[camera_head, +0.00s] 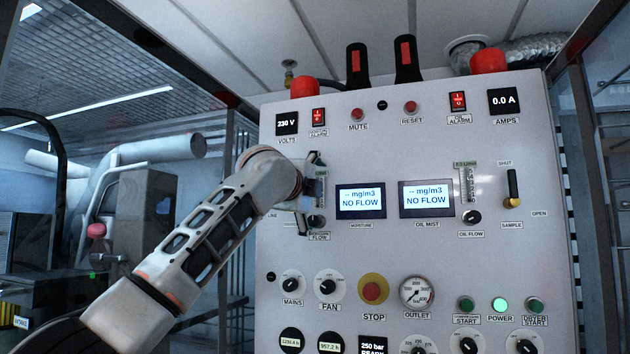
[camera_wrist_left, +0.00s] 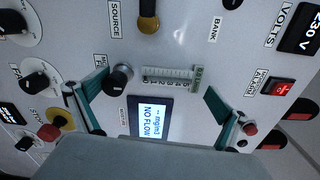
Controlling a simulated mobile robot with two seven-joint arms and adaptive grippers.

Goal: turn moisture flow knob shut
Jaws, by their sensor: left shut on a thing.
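The moisture flow knob (camera_head: 316,220) is a small dark knob on the grey panel (camera_head: 400,260), below a flow gauge (camera_head: 320,190) and left of the moisture display (camera_head: 360,200). My left gripper (camera_head: 310,196) is at the panel there and partly hides the gauge and label. In the left wrist view, the knob (camera_wrist_left: 119,80) is beside the left finger, with the gauge (camera_wrist_left: 168,76) to its right. My right gripper is not in view.
The oil flow knob (camera_head: 471,217) and sample lever (camera_head: 513,188) are to the right. The mains knob (camera_head: 291,283), fan knob (camera_head: 327,285) and stop button (camera_head: 372,291) are below. Red alarm lamps (camera_head: 304,87) top the panel. The space before the panel's right side is clear.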

